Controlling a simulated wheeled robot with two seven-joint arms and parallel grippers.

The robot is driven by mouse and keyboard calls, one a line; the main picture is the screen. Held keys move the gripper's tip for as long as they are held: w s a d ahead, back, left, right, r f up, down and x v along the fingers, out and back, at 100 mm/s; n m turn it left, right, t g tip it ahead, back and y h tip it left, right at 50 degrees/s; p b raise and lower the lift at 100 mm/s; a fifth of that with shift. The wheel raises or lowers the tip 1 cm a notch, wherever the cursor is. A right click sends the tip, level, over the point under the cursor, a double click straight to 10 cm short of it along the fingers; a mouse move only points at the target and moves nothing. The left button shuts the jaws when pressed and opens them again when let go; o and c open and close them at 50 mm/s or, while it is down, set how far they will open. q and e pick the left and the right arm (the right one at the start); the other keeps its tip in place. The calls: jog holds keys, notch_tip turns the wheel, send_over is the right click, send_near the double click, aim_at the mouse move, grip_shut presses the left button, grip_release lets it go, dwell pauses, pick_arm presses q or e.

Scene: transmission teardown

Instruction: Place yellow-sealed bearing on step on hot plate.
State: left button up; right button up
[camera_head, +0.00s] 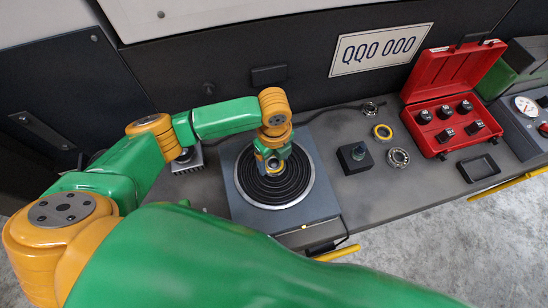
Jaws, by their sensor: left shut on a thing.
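The hot plate (239,196) is a grey square unit with a round, black, ridged top and a pale rim, on the bench in the middle of the head view. My left gripper (271,165) is over the upper part of its disc, shut on a small ring-shaped bearing (274,170). The fingers partly hide this bearing, and its seal colour is hard to tell. I cannot tell whether it touches the plate. A yellow-ringed bearing (382,132) lies on the bench to the right. I cannot make out the step. My right gripper is not in view.
A plain metal bearing (398,158), a dark block (355,158) and a small ring part (370,108) are on the bench. An open red case (449,80) with black pieces and a black tray (478,169) stand farther right. A cable runs behind the hot plate.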

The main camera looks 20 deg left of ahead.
aim_at(274, 166)
pick_arm(q)
jog(key=shift+f, duration=0.1)
jog(key=o, duration=1.5)
notch_tip(274, 166, up, 12)
jog(key=shift+r, duration=0.1)
jog(key=shift+p, duration=0.3)
